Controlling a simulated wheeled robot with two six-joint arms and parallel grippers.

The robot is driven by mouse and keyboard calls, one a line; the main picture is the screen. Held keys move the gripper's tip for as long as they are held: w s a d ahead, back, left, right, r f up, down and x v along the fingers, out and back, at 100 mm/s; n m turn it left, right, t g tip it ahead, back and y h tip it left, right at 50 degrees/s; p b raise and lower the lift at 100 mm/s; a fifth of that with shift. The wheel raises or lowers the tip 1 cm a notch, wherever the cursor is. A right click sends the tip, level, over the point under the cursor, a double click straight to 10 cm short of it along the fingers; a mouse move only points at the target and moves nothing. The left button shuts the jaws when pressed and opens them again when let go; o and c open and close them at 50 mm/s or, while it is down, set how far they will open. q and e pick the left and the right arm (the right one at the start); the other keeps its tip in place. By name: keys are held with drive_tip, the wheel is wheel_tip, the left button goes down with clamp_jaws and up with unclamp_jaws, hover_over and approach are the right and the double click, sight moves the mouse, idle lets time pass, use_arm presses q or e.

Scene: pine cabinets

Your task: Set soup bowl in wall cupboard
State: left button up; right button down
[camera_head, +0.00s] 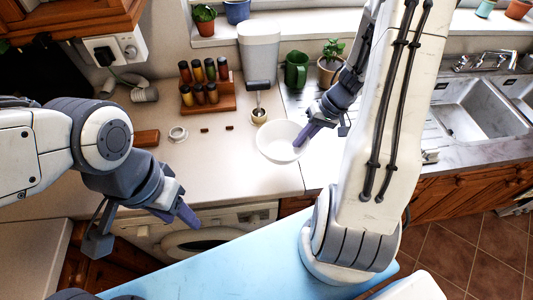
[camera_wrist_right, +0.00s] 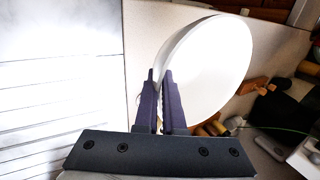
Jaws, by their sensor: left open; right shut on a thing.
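The white soup bowl (camera_head: 276,143) is at the front middle of the worktop in the head view, with its open side up. My right gripper (camera_head: 306,134) is shut on the bowl's right rim. In the right wrist view the bowl (camera_wrist_right: 212,65) fills the upper middle, and the right gripper's fingers (camera_wrist_right: 160,100) pinch its edge. I cannot tell whether the bowl touches the worktop. My left gripper (camera_head: 140,228) is open and empty at the lower left, in front of the worktop edge. A wooden wall cupboard (camera_head: 75,18) shows only partly at the top left.
A spice rack (camera_head: 209,96), a white canister (camera_head: 260,50), a green mug (camera_head: 296,70) and a potted plant (camera_head: 331,62) stand behind the bowl. The sink (camera_head: 470,105) is at right. The worktop's front left is mostly clear.

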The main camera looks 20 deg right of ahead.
sight(277, 138)
drive_tip(key=w+a+f, duration=0.2)
drive_tip(key=w+a, duration=0.1)
drive_tip(key=w+a+f, duration=0.2)
drive_tip(key=a+f, duration=0.1)
drive_tip(key=shift+w+a+f+b, duration=0.1)
drive_tip(key=shift+w+f+b, duration=0.05)
drive_tip(key=shift+w+b, duration=0.25)
wheel_tip(277, 138, down, 4)
drive_tip(key=shift+r+b, duration=0.25)
drive_tip(key=shift+b, duration=0.25)
drive_tip(key=shift+f, duration=0.1)
drive_tip(key=shift+f, duration=0.1)
drive_tip(key=c, duration=1)
unclamp_jaws()
